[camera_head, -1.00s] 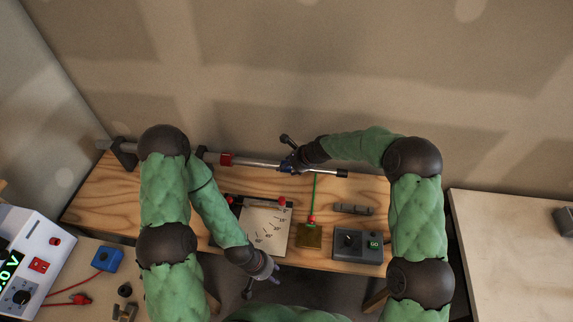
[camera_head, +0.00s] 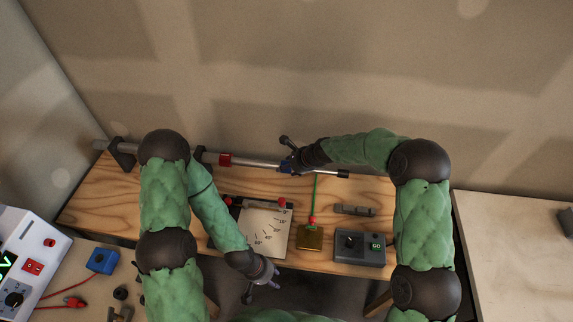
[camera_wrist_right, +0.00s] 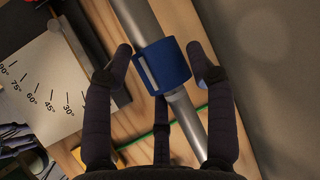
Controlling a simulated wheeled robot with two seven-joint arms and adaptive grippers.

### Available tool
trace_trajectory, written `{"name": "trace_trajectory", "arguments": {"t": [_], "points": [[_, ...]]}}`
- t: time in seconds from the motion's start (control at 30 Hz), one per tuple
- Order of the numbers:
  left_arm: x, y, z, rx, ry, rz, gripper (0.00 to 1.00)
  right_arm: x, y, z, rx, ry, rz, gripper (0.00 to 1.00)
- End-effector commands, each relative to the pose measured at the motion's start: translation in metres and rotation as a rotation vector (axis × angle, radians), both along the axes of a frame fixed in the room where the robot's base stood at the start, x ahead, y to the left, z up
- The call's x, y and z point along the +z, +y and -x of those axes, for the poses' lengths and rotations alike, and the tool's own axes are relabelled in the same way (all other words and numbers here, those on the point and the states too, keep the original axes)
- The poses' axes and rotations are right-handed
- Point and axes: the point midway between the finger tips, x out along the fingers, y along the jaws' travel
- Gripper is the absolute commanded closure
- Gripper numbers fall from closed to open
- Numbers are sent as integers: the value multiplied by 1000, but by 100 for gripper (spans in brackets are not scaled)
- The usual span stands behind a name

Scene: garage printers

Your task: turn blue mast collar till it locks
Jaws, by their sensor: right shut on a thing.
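The mast (camera_head: 258,164) is a long grey tube lying across the back of the wooden bench. The blue mast collar (camera_wrist_right: 172,62) wraps around it, with a pale raised bar on its side in the right wrist view. In the head view the collar (camera_head: 284,168) is small and partly covered by my right gripper (camera_head: 289,163). The right gripper's fingers (camera_wrist_right: 160,72) stand around the collar and are shut on it. My left gripper (camera_head: 275,282) hangs at the bench's front edge, away from the mast; its fingers are too small to judge.
A red collar (camera_head: 225,160) sits further left on the mast. An angle chart (camera_head: 266,232), a brass plate (camera_head: 310,238) with a green line (camera_head: 315,192), and a dark box with a dial (camera_head: 359,248) occupy the bench. The wall is close behind.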

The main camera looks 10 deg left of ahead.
Motion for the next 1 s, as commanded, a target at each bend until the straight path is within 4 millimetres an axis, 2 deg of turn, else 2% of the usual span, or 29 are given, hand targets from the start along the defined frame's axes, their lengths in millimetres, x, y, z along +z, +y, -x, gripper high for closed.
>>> {"name": "trace_trajectory", "arguments": {"t": [0.03,0.63,1.0], "points": [[-4,0,0,0,0,0,60,2,-1,-5,-8,-17,-2,76],[-29,0,0,0,0,0,60,3,-2,-5,-9,-76,-2,77],[-32,0,0,0,0,0,60,5,-2,-5,-9,-87,-1,77]]}}
